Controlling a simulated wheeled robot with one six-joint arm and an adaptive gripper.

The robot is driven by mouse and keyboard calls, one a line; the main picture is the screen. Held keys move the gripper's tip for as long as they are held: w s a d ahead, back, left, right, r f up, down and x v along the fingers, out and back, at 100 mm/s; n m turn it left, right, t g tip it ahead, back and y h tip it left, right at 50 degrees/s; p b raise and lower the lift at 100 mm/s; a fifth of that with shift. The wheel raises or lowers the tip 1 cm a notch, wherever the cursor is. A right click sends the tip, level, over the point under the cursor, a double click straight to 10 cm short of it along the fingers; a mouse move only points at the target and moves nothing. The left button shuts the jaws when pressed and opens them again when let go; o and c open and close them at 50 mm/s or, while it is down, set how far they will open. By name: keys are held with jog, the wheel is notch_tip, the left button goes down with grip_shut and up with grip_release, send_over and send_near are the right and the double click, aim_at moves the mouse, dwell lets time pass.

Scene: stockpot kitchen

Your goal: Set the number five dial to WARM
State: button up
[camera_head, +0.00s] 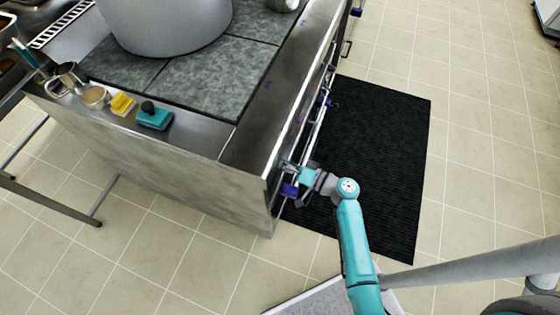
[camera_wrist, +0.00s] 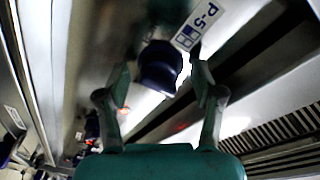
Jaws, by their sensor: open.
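The number five dial (camera_wrist: 160,68) is a dark blue, rounded knob on the metal front panel in the wrist view. A white "P-5" label (camera_wrist: 197,25) with small blue markings sits beside it. I cannot read the dial's setting or a WARM mark. My gripper (camera_wrist: 158,80) is open, with one finger on each side of the dial in the picture. I cannot tell whether either finger touches it. In the head view my gripper (camera_head: 298,173) is at the near end of the stove front, beside a blue knob (camera_head: 290,190).
More blue knobs (camera_head: 325,101) and a rail run along the stove front. A large pot (camera_head: 165,30) stands on the stove top. Sponges (camera_head: 155,118) and cups lie at its left edge. A black mat (camera_head: 385,150) covers the floor before the stove. A vent grille (camera_wrist: 285,125) shows near my gripper.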

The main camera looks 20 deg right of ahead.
jog(key=c, duration=1.1)
jog(key=shift+c, duration=0.2)
jog(key=shift+m, duration=0.4)
jog(key=m, duration=0.4)
jog(key=shift+r+g, duration=0.1)
jog(key=shift+g, duration=0.2)
jog(key=m+g, duration=0.1)
jog(key=m, duration=0.4)
jog(key=shift+w+r, duration=0.1)
jog(key=shift+r, duration=0.05)
jog(key=shift+m, duration=0.3)
